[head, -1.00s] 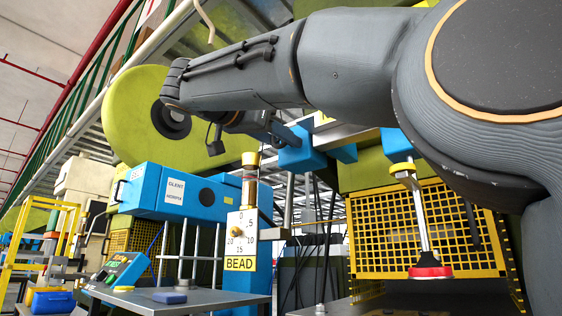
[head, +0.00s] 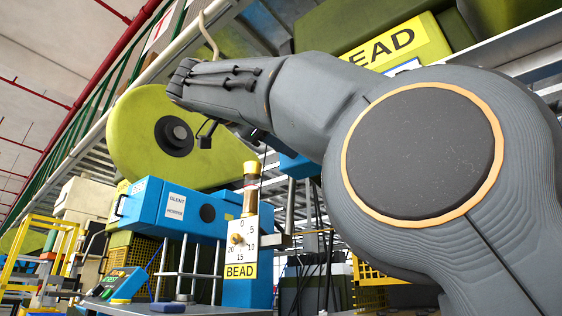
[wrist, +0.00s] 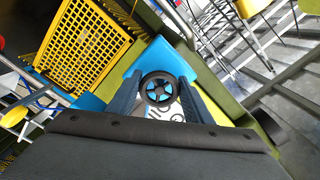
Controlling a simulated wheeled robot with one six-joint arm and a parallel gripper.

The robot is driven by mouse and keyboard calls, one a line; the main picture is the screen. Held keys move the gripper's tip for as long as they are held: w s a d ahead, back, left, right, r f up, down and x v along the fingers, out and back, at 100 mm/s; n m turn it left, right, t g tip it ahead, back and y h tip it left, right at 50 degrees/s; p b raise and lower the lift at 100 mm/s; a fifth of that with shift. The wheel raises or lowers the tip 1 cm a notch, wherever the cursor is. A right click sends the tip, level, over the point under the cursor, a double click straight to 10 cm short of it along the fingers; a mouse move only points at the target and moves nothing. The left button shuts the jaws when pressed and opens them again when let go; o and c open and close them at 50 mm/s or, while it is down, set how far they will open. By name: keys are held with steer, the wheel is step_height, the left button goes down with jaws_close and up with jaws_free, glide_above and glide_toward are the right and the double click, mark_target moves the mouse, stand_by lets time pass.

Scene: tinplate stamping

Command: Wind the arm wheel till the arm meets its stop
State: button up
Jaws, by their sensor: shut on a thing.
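A small dark handwheel (wrist: 145,88) with spokes shows in the wrist view, in front of a blue body (wrist: 178,62). My gripper (wrist: 158,84) has one finger on each side of the wheel and is shut on it. A white plate with dark figures lies just below the wheel, partly hidden. In the head view my own arm covers the gripper and the wheel. A white BEAD dial plate (head: 240,256), marked 0 to 20, stands below a brass-topped post (head: 251,170). I cannot make out the machine's arm or its stop.
A blue machine box (head: 150,205) with a white label stands left of the dial. A large yellow-green disc (head: 130,125) is behind it. A yellow mesh guard (wrist: 85,45) is at upper left in the wrist view. A control panel (head: 120,283) is at lower left.

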stand_by(0.4)
steer(key=o, duration=1.1)
steer(key=shift+c, duration=0.2)
steer(key=p+v, duration=0.2)
steer(key=v, duration=0.6)
